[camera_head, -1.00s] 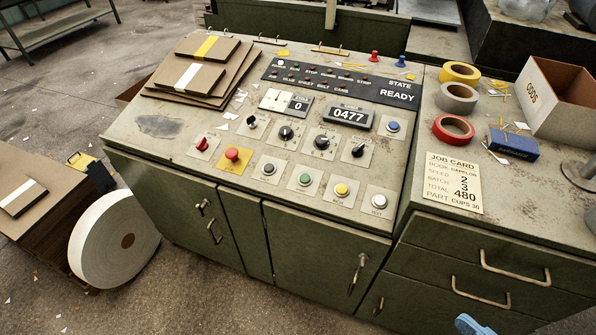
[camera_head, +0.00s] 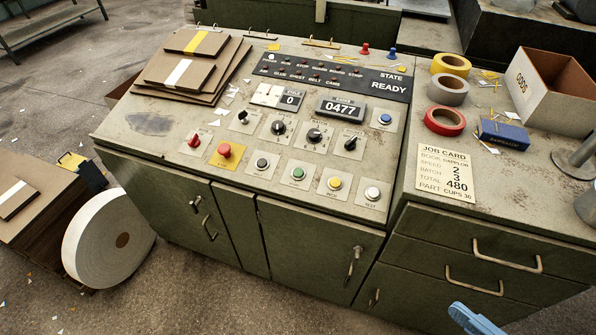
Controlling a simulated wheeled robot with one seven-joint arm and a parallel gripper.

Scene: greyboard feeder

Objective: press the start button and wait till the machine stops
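The control panel (camera_head: 330,110) is on a green cabinet in the middle of the head view. A green button (camera_head: 298,174) sits in the lower row, between a black button (camera_head: 262,163) and a yellow one (camera_head: 335,183); its label is too small to read. The state display (camera_head: 390,87) reads READY. The counter (camera_head: 341,107) reads 0477, and a small dial display (camera_head: 291,98) reads 0. My gripper (camera_head: 475,319) shows only as a blue tip at the bottom right edge, in front of the drawers and well apart from the buttons. Its opening is hidden.
A red mushroom button (camera_head: 225,151) on a yellow plate stands left of the row. A job card (camera_head: 446,176) reads total 480. Tape rolls (camera_head: 445,120), a blue box (camera_head: 502,134) and an open carton (camera_head: 556,100) are on the right. Boards (camera_head: 190,75) lie at the panel's left.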

